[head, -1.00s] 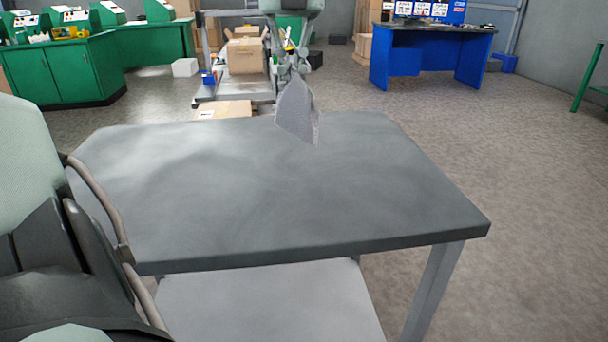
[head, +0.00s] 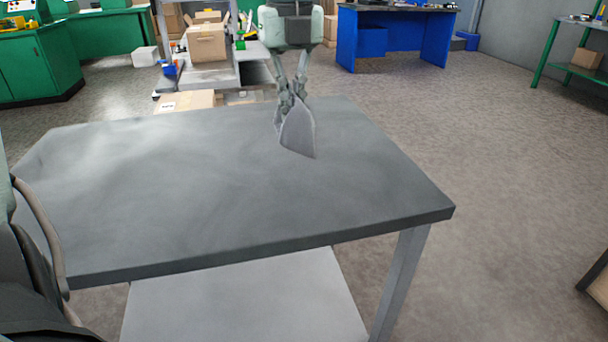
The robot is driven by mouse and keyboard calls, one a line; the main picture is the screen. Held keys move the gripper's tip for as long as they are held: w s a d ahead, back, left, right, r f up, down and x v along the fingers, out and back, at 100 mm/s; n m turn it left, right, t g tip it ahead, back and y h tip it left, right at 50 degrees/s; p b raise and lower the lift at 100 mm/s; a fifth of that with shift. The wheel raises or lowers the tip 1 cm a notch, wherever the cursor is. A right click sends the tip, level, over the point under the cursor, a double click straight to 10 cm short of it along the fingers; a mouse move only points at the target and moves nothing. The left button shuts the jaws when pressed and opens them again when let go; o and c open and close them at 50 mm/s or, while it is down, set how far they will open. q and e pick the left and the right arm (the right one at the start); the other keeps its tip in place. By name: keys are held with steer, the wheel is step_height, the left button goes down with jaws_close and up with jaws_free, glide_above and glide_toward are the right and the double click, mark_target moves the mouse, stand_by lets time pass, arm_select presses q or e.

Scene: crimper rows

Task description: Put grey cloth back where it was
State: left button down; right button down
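The tabletop is otherwise bare, with a lower shelf (head: 240,305) beneath. Behind it are cardboard boxes (head: 207,42), green cabinets (head: 35,62) and a blue workbench (head: 395,38). A green-framed shelf (head: 575,65) stands at right. The floor at right is mostly clear.

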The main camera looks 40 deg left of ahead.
arm_select(q)
steer(key=f, duration=0.1)
steer(key=w+d+f, duration=0.1)
steer(key=f, duration=0.3)
steer(key=shift+w+d+f+p, duration=0.1)
steer(key=shift+w+d+p, duration=0.05)
steer(key=shift+w+p, duration=0.15)
arm_select(e)
steer(key=shift+s+a+f, duration=0.1)
steer(key=shift+a+f, duration=0.05)
steer(key=shift+f, duration=0.35)
steer(key=shift+a+f, duration=0.15)
steer(key=shift+f, duration=0.35)
arm_select(q)
steer(key=c, duration=1.9)
jaws_free()
steer(key=o, duration=0.8)
steer(key=shift+o, duration=0.2)
arm_select(e)
steer(key=shift+d+r, duration=0.1)
steer(key=shift+d, duration=0.1)
